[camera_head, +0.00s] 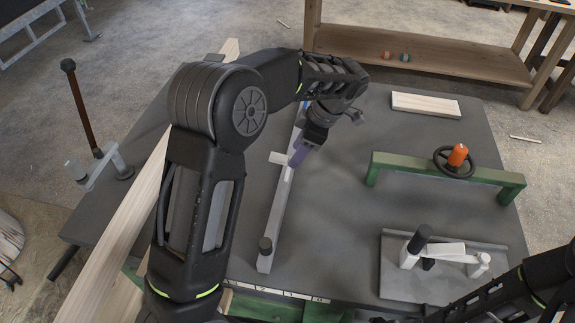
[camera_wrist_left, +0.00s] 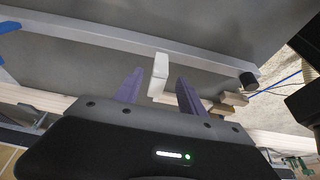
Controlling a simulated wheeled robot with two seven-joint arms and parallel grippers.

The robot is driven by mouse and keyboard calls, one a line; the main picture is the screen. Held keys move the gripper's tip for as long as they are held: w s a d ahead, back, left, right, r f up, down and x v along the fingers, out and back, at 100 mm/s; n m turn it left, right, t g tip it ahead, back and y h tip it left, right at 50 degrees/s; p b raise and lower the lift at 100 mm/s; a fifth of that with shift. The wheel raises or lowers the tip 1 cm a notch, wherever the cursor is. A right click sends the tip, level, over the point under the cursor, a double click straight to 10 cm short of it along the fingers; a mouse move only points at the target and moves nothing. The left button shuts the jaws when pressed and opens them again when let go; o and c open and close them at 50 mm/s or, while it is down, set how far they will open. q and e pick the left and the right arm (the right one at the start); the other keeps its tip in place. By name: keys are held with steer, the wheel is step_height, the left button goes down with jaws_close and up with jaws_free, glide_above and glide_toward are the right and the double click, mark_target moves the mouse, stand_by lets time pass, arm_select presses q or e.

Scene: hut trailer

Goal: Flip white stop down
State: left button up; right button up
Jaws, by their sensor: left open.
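The white stop (camera_head: 277,157) is a small pale block on a long light-grey rail (camera_head: 275,220) on the dark table. In the left wrist view the white stop (camera_wrist_left: 159,70) sticks out from the side of the rail (camera_wrist_left: 105,37). My left gripper (camera_head: 299,153) has purple fingers and is at the rail, right beside the stop. In the wrist view the fingers of my left gripper (camera_wrist_left: 158,84) are apart, with the stop between their tips. I cannot tell whether either finger touches it. My right arm enters at the lower right; its gripper does not show.
A long wooden board (camera_head: 118,245) runs along the left. A lever on a bracket (camera_head: 84,115) stands at the left edge. On the right are a green frame (camera_head: 400,166) with a black wheel, a toggle clamp on a grey plate (camera_head: 400,285), and a wooden block (camera_head: 426,104).

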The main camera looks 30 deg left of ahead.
arm_select(q)
steer(key=p+x, duration=0.2)
steer(key=x, duration=0.4)
steer(key=shift+s+a+f, duration=0.1)
steer(key=shift+a, duration=0.05)
steer(key=shift+a+f, duration=0.25)
steer(key=shift+f, duration=0.45)
jaws_close()
stand_by(0.7)
